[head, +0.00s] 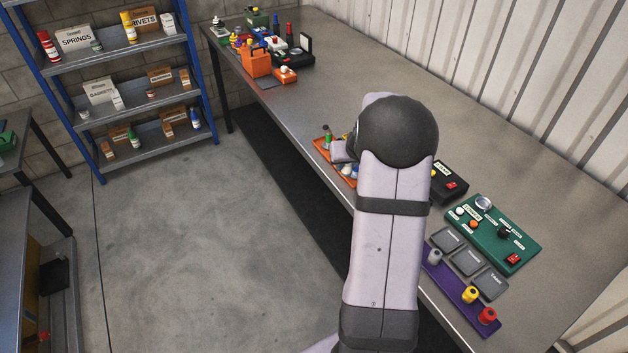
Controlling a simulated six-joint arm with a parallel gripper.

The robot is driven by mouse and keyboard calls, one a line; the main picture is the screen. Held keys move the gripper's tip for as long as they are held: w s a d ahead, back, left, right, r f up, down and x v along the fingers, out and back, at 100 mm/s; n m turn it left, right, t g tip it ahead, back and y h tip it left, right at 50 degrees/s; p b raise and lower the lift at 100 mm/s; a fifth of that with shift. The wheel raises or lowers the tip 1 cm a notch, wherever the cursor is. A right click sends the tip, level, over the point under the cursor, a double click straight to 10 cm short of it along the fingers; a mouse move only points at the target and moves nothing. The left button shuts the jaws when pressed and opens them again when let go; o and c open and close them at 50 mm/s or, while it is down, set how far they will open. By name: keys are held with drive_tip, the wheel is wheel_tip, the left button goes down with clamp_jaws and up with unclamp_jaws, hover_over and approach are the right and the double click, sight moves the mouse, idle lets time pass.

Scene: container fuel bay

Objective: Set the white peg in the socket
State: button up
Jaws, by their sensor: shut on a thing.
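My own arm crosses the middle of the head view and hides much of the work area. My gripper's fingers are hidden behind it, so what they hold does not show. An orange tray (320,146) at the bench's front edge shows left of my arm, partly covered. A green piece (327,133) stands in it. I cannot tell whether this is the white peg. The socket cannot be made out.
A black box (452,186) with a red switch and a green panel (519,238) stand right of my arm. A purple strip (456,285) holds grey, yellow and red knobs near the front edge. An orange caddy (257,63) is farther back. The bench between is clear.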

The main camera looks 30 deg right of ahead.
drive_tip(key=s+d+m, duration=0.1)
drive_tip(key=s+d, duration=0.2)
drive_tip(key=d, duration=0.4)
drive_tip(key=s+d+f+m+h, duration=0.1)
drive_tip(key=s+d, duration=0.3)
drive_tip(key=d, duration=0.3)
drive_tip(key=s+d+m, duration=0.1)
drive_tip(key=s+d, duration=0.2)
drive_tip(key=d, duration=0.4)
drive_tip(key=shift+m+g+h, duration=0.6)
drive_tip(key=shift+m+h, duration=0.1)
drive_tip(key=s+d, duration=0.4)
drive_tip(key=s+d+f, duration=0.1)
drive_tip(key=s+d, duration=0.3)
drive_tip(key=s, duration=0.1)
drive_tip(key=s+d, duration=0.4)
drive_tip(key=s, duration=0.1)
drive_tip(key=shift+d+f+b, duration=0.2)
drive_tip(key=shift+f+b, duration=0.05)
drive_tip(key=shift+b, duration=0.15)
drive_tip(key=shift+s+d, duration=0.35)
drive_tip(key=shift+s, duration=0.3)
drive_tip(key=shift+f, duration=0.1)
drive_tip(key=shift+f, duration=0.15)
drive_tip(key=shift+f+b, duration=0.4)
drive_tip(key=shift+f, duration=0.9)
drive_tip(key=shift+f+b, duration=0.7)
drive_tip(key=shift+b, duration=0.15)
